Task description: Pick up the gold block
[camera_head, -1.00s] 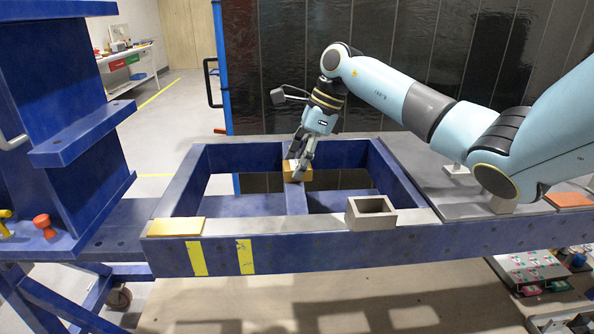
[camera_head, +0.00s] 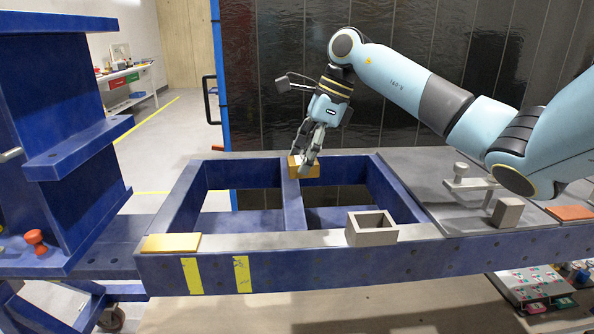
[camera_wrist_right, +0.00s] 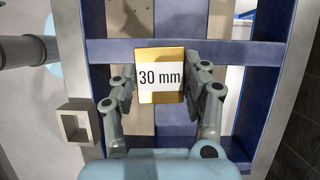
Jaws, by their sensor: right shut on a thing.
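The gold block (camera_head: 304,168) is between the fingers of my right gripper (camera_head: 306,158), over the middle crossbar of the blue jig frame (camera_head: 250,262). It appears slightly raised off the bar. In the right wrist view the gold block (camera_wrist_right: 161,57) has a white label reading "30 mm" on its facing side. The fingers of my right gripper (camera_wrist_right: 161,80) press on its left and right sides there. My left gripper is not in view.
A grey hollow square block (camera_head: 371,236) stands on the front rail. A flat gold plate (camera_head: 171,243) lies at the front left corner. A small grey block (camera_head: 507,212) and an orange plate (camera_head: 570,212) are at right. A blue column (camera_head: 65,120) rises at left.

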